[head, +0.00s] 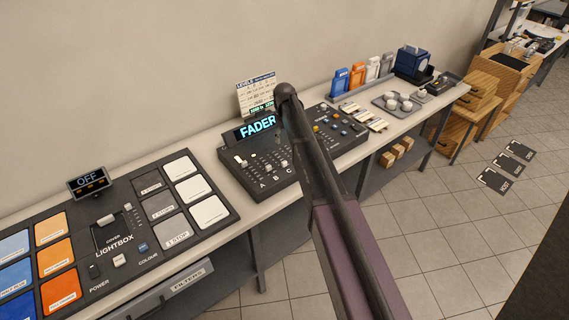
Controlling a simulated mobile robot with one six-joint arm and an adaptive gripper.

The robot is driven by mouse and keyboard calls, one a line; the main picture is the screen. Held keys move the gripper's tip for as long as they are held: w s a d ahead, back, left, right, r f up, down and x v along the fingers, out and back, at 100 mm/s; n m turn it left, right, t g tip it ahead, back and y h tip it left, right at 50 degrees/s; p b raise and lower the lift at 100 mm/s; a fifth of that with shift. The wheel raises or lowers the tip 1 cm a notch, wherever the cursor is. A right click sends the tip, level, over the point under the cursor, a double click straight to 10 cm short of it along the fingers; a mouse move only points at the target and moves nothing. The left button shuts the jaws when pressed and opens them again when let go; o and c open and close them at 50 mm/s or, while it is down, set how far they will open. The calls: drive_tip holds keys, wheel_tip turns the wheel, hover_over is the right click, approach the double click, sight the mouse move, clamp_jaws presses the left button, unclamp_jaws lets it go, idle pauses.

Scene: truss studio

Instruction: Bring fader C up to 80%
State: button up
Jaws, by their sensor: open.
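The dark fader panel (245,184) stands on the long bench, near the middle of the head view. It has several sliders with light caps, and the letters A and C show along its front. The slider by the letter C (284,165) has a small pale cap close to my arm; its exact level is too small to read. A lit display (257,128) behind the panel reads FADER, with its right end hidden by my arm. My arm crosses in front of the panel's right side. My gripper is not visible in this view.
A lightbox console (117,218) with coloured tiles lies to the left. A levels card (252,94) stands behind the display. A second button panel (335,130) is to the right, with round white items (391,103) farther along. The tiled floor (440,240) in front is mostly clear.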

sight(284, 162)
drive_tip(key=shift+f+b, duration=6.6)
drive_tip(key=shift+f, duration=0.1)
